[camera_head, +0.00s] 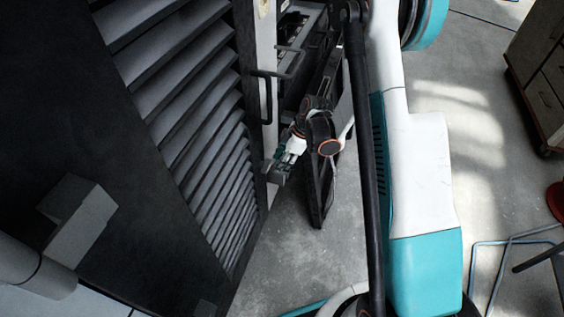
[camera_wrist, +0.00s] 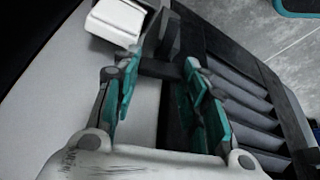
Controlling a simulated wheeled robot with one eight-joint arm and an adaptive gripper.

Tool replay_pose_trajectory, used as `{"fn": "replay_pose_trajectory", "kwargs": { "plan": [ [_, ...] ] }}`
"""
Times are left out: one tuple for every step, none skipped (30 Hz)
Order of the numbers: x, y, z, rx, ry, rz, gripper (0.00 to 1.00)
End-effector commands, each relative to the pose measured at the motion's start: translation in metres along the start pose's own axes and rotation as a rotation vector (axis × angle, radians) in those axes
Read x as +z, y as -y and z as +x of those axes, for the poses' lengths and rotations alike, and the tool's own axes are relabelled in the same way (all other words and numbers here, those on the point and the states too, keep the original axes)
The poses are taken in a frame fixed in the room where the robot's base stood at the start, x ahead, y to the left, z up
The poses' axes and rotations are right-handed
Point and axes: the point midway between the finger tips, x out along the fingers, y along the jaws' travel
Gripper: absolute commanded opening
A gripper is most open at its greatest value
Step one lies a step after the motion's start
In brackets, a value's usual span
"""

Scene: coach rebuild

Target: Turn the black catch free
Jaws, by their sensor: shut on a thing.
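In the wrist view, the black catch (camera_wrist: 161,69) is a dark bar between the fingertips of my gripper (camera_wrist: 167,64), with a dark upright part rising behind it. My gripper is shut on the catch, one teal-padded finger on each side. In the head view, my gripper (camera_head: 284,161) is at the edge of the dark louvred door (camera_head: 113,120), low down. A small dark grey block (camera_head: 277,173) shows at its fingertips there. The gripped part of the catch is partly hidden by the fingers, and its exact turn angle is hard to tell.
A white block (camera_wrist: 114,23) sits close beside the left finger in the wrist view. Black handles (camera_head: 267,96) stick out above my gripper in the head view. A grey bracket (camera_head: 80,220) is on the dark panel. Bare concrete floor (camera_head: 300,260) lies below.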

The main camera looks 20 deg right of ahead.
Motion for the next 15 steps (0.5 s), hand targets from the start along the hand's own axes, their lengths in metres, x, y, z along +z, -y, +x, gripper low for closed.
{"fn": "replay_pose_trajectory", "kwargs": {
  "plan": [
    [0.0005,0.001,0.0012,0.014,0.0,0.031,0.16],
    [0.0005,0.0013,0.0012,0.022,0.001,0.052,0.16],
    [0.0005,0.0012,0.0013,0.034,0.001,0.079,0.16],
    [0.0005,0.0013,0.0014,0.042,0.001,0.097,0.16],
    [0.0005,0.0015,0.0013,0.049,0.001,0.115,0.16],
    [0.0003,0.0017,0.0012,0.058,0.001,0.139,0.16],
    [0.0002,0.0017,0.0011,0.066,0.001,0.156,0.16],
    [0.0001,0.0018,0.001,0.072,0.001,0.171,0.16],
    [-0.0001,0.0019,0.001,0.08,0.0,0.191,0.16],
    [-0.0001,0.002,0.001,0.085,0.0,0.204,0.16],
    [-0.0002,0.0019,0.0009,0.09,0.0,0.217,0.16],
    [-0.0002,0.0017,0.0009,0.097,0.0,0.231,0.16],
    [-0.0003,0.0017,0.0008,0.101,0.0,0.242,0.16],
    [-0.0002,0.0018,0.0007,0.105,0.0,0.251,0.16],
    [-0.0002,0.0019,0.0007,0.109,0.0,0.261,0.16]
  ]
}}
